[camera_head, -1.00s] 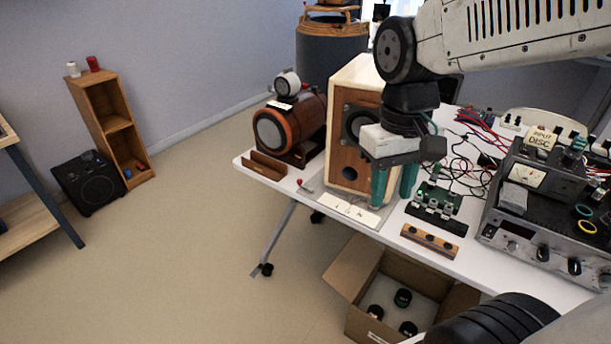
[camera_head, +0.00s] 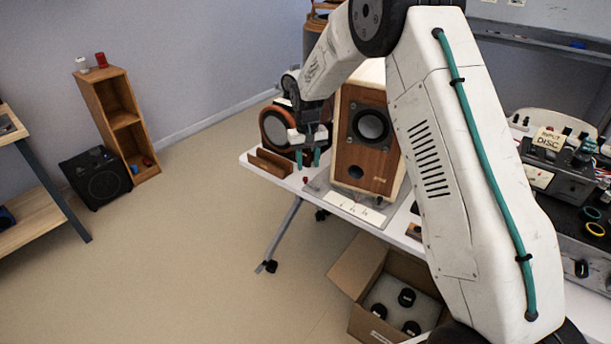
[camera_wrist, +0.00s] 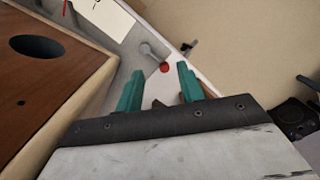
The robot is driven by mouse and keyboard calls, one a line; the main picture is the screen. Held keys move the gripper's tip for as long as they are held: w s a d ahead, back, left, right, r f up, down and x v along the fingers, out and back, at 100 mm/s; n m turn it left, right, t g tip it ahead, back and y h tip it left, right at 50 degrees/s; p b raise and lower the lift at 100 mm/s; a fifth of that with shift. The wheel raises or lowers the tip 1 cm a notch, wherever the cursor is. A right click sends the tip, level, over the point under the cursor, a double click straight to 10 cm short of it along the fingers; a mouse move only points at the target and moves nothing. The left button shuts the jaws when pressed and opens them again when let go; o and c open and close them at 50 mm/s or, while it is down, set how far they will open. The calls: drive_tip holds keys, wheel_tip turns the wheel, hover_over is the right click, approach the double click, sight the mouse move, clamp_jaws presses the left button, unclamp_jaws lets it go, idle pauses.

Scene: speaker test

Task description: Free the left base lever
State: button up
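The wooden speaker (camera_head: 386,160) stands on a grey base plate (camera_head: 317,187) with white labels at the front. A small lever with a red knob (camera_head: 305,180) sits at the plate's left end. In the wrist view the red knob (camera_wrist: 164,68) lies beyond and between my fingertips, beside a grey metal fitting (camera_wrist: 149,51). My gripper (camera_head: 308,160) is just left of the speaker, above the lever. Its two green fingers are apart and empty in the wrist view (camera_wrist: 157,80). No contact with the knob shows. My arm hides any right base lever.
The table's left edge is close. An open cardboard box (camera_head: 350,285) sits below. My arm covers part of the table at right.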

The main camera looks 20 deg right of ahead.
sight(305, 178)
drive_tip(key=shift+w+f, duration=0.1)
drive_tip(key=shift+w, duration=0.85)
drive_tip(key=shift+w+f+t, duration=0.15)
drive_tip(key=shift+w+t, duration=0.1)
drive_tip(key=shift+t, duration=0.05)
wheel_tip(305, 178, down, 7)
clamp_jaws()
